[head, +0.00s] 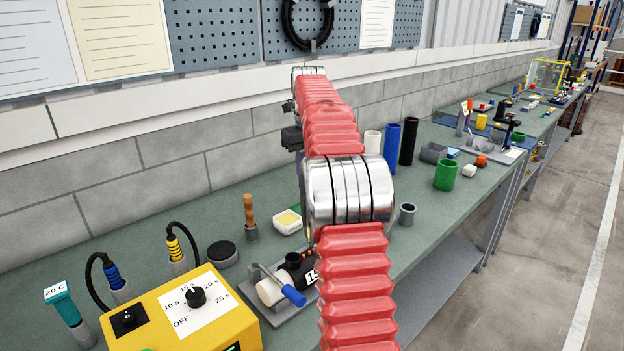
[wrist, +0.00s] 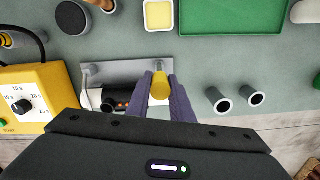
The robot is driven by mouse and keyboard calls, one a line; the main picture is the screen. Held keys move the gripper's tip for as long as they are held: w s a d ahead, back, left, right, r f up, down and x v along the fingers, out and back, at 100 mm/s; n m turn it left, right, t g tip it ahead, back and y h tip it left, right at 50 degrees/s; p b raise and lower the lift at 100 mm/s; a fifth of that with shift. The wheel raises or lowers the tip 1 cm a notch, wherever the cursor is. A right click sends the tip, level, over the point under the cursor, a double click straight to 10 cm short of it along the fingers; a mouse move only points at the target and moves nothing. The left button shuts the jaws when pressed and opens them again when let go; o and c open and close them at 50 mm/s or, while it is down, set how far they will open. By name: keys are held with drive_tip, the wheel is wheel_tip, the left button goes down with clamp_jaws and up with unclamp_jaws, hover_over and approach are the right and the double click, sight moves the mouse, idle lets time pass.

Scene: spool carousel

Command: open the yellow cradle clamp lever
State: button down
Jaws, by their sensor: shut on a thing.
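The yellow lever handle (wrist: 160,88) is in the wrist view, pointing toward the camera between the two purple fingers of my gripper (wrist: 160,78). My gripper is shut on it. The fingers hide the sides of the handle and its lower joint. A grey base plate (wrist: 128,69) lies on the bench beneath. In the head view, my arm covers the gripper and the yellow lever. The left part of the plate (head: 262,312) shows there, with a blue-handled lever (head: 293,296) next to a white roll (head: 270,290).
A yellow control box (head: 190,315) with a dial stands left of the plate; it also shows in the wrist view (wrist: 45,85). Two dark open cylinders (wrist: 218,102) stand right of my gripper. A white tray with a yellow pad (wrist: 158,14) and a green tray (wrist: 235,18) lie beyond.

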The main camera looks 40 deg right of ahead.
drive_tip(key=shift+w+f+g, duration=0.25)
drive_tip(key=shift+w+g, duration=0.15)
drive_tip(key=shift+w, duration=0.1)
drive_tip(key=shift+f, duration=0.1)
drive_tip(key=c, duration=1.6)
unclamp_jaws()
drive_tip(key=shift+o, duration=0.2)
drive_tip(key=shift+s+r, duration=0.2)
drive_tip(key=shift+r, duration=0.1)
